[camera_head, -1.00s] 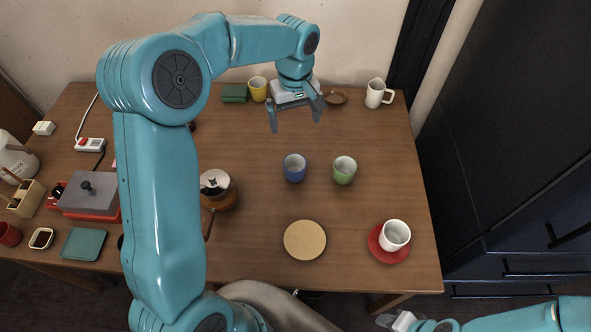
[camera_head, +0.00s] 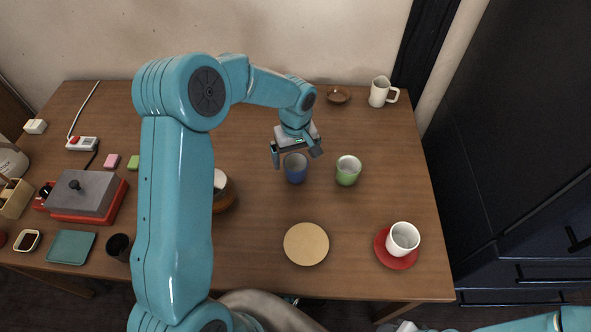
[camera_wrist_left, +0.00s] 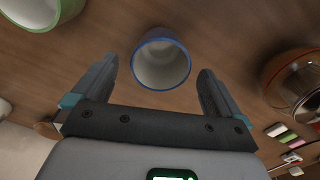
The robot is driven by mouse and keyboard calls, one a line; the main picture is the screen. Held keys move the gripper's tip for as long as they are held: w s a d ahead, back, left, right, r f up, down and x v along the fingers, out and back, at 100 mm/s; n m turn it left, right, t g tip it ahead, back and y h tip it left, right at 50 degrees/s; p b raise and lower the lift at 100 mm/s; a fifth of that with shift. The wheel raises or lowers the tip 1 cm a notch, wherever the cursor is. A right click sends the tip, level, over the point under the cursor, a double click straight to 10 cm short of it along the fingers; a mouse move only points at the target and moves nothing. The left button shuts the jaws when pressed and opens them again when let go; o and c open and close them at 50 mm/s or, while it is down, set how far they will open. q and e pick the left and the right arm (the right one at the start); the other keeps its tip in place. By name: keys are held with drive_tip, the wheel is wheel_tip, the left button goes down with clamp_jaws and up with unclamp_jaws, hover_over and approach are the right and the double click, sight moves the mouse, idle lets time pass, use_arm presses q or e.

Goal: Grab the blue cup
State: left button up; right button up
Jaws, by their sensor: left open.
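The blue cup (camera_head: 295,170) stands upright on the wooden table, left of a green cup (camera_head: 347,171). My left gripper (camera_head: 297,158) is open just above and behind the blue cup in the head view. In the left wrist view, the blue cup (camera_wrist_left: 161,62) shows its blue rim and pale inside, ahead of and between the two open fingers (camera_wrist_left: 158,85). I see no contact with it. My right gripper (camera_head: 398,327) is only partly in view at the bottom edge, and its jaws cannot be made out.
A round tan coaster (camera_head: 306,244) lies in front of the blue cup. A white cup (camera_head: 403,238) stands on a red saucer (camera_head: 383,254) at the right. A pot (camera_head: 222,195) is partly hidden behind my left arm. The table behind the cups is fairly clear.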

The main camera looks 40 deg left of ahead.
sight(296, 169)
use_arm(q)
wheel_tip(296, 169, down, 6)
drive_tip(key=shift+d+r+p, duration=0.1)
drive_tip(key=shift+r+p, duration=0.15)
drive_tip(key=shift+p, duration=0.05)
drive_tip(key=shift+s+r, duration=0.1)
drive_tip(key=shift+s, duration=0.05)
drive_tip(key=c, duration=1.1)
